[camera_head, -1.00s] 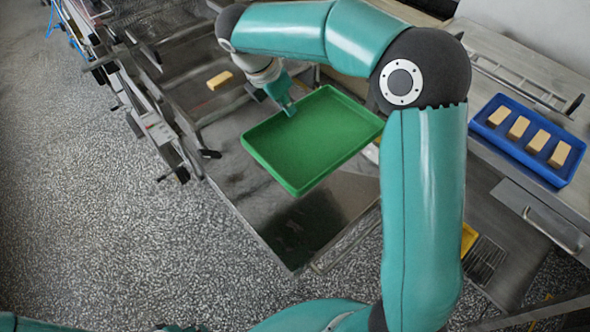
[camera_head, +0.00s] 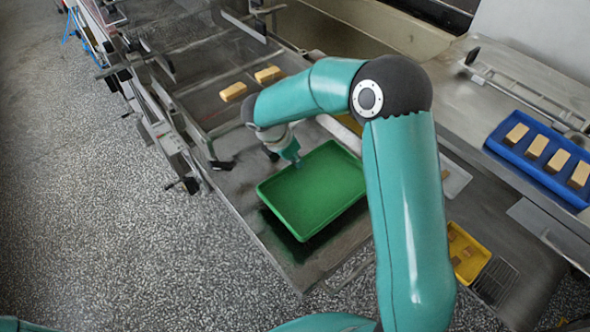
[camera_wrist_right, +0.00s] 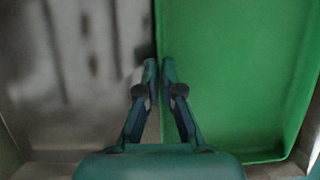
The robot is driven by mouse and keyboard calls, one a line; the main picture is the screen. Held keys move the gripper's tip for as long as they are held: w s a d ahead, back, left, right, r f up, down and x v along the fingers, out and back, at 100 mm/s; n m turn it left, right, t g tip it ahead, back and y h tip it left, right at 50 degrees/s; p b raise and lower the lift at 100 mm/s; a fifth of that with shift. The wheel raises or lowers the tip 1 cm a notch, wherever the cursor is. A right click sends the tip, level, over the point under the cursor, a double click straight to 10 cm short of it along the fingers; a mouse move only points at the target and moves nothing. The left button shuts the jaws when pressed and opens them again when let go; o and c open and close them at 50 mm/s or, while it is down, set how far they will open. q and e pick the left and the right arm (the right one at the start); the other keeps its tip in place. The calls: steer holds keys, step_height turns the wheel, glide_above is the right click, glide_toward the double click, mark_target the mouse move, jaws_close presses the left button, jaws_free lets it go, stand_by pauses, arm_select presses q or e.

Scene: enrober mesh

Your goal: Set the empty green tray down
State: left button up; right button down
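The empty green tray (camera_head: 330,190) is over the steel table (camera_head: 262,240) in the head view. Its left edge runs up the middle of the right wrist view, with its floor to the right (camera_wrist_right: 235,70). My right gripper (camera_head: 297,163) is at the tray's far-left rim. In the right wrist view its two fingertips (camera_wrist_right: 159,72) stand on either side of the rim, close together, pinching it. A dark shadow or reflection shows beside the tray's near-left edge; I cannot tell whether its underside touches the table. My left gripper is out of view.
Two tan blocks (camera_head: 233,91) (camera_head: 268,75) lie on the conveyor behind. A blue tray (camera_head: 497,150) with several tan blocks stands on the right counter. A yellow tray (camera_head: 487,254) with small brown pieces sits lower right, beside a wire rack (camera_head: 495,281).

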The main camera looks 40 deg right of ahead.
mark_target(294, 168)
steer(key=shift+f, duration=2.15)
steer(key=c, duration=1.3)
jaws_free()
steer(key=v, duration=1.2)
steer(key=shift+r, duration=0.1)
